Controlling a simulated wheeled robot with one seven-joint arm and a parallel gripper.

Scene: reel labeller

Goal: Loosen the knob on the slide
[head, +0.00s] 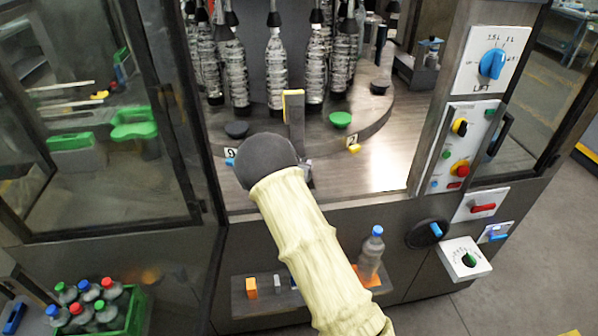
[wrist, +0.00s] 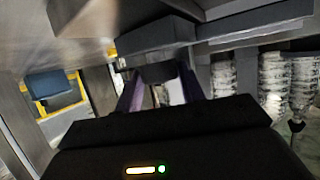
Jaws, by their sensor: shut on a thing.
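My gripper (wrist: 160,88) is shut on a dark knob (wrist: 157,72) in the wrist view. Its two purplish fingers stand on either side of the knob, just below a grey block (wrist: 155,38) that appears to be part of the slide. In the head view my pale sleeved arm and dark round wrist reach to the front edge of the machine's deck. There the wrist hides the knob and most of the gripper. A grey upright post (head: 297,130) with a yellow strip (head: 286,105) stands just behind the wrist.
Several clear bottles (head: 276,70) hang over the round table (head: 375,125) behind. A control panel (head: 463,145) is on the right pillar. A glass door (head: 100,110) stands at left. A bottle (head: 371,252) stands on the low shelf, and a green crate (head: 128,312) holds capped bottles.

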